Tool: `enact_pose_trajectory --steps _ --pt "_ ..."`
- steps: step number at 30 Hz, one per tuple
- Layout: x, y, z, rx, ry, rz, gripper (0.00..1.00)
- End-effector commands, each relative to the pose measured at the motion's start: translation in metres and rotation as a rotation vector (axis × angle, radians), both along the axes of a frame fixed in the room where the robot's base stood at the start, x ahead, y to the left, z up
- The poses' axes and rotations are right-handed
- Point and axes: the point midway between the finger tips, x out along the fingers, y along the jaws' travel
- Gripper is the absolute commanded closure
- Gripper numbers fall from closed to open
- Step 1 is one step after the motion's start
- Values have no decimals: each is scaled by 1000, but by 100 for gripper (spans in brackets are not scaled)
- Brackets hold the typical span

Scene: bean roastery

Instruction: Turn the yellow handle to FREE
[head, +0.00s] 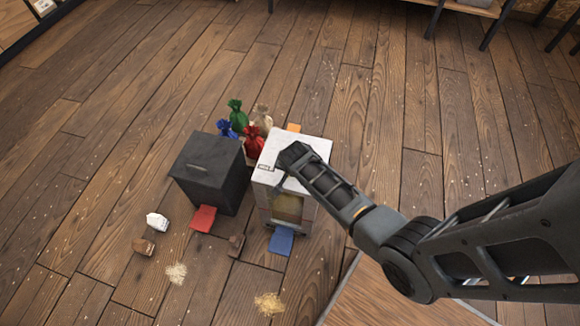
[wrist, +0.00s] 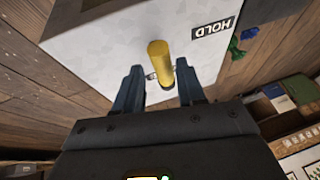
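The yellow handle (wrist: 158,56) is a short rounded bar on the pale face of the white box (wrist: 90,50). The black HOLD label (wrist: 213,28) is to its right in the wrist view; no FREE label shows. My gripper (wrist: 158,70) is open, one finger on each side of the handle, with gaps visible at both sides. In the head view my gripper (head: 288,170) is at the top of the white box (head: 305,148) and hides the handle. I cannot tell whether a finger touches the handle.
A dark box (head: 210,160) stands left of the white box. Several coloured sacks (head: 237,115) are behind them. A red flap (head: 203,218) and a blue flap (head: 281,241) lie in front. Small bags (head: 157,221) and spilled piles (head: 268,303) are on the floor. Open wooden floor lies beyond.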

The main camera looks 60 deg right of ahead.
Motion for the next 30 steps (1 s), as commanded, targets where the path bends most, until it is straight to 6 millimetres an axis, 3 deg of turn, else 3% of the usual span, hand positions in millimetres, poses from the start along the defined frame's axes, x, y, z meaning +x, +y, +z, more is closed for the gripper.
enact_pose_trajectory --steps 6,12,30 --pt "-10 9 29 -2 -1 0 60" --pt "-14 13 43 -2 0 -2 60" --pt "-15 14 44 -1 0 -2 60"
